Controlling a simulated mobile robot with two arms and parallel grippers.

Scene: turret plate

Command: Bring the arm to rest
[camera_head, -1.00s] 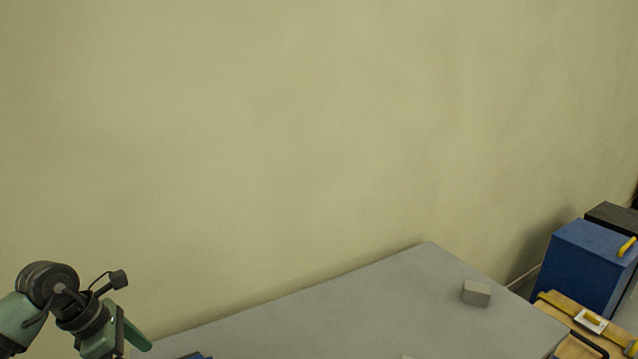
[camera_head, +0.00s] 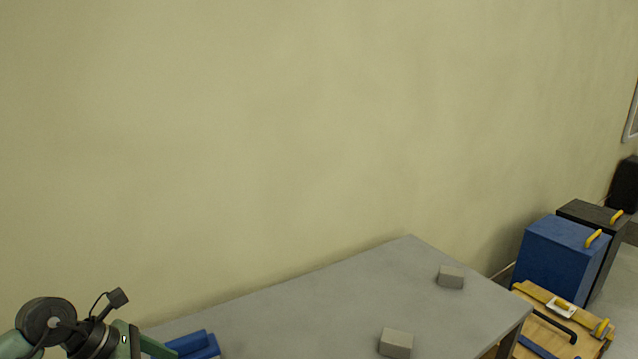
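My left arm comes in at the lower left of the head view, with its dark wrist joint and green housing near the table's left end. A green gripper part (camera_head: 126,340) shows at the bottom edge, but its fingertips are cut off or hidden. I cannot tell whether it is open or holds anything. My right arm and gripper are not in view.
A grey table (camera_head: 300,310) stands against the plain wall. Two grey blocks lie on it, one near (camera_head: 396,343) and one farther back (camera_head: 451,277). A blue part (camera_head: 192,345) lies beside my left arm. Blue (camera_head: 560,258) and black cabinets and a wooden case (camera_head: 545,325) stand at right.

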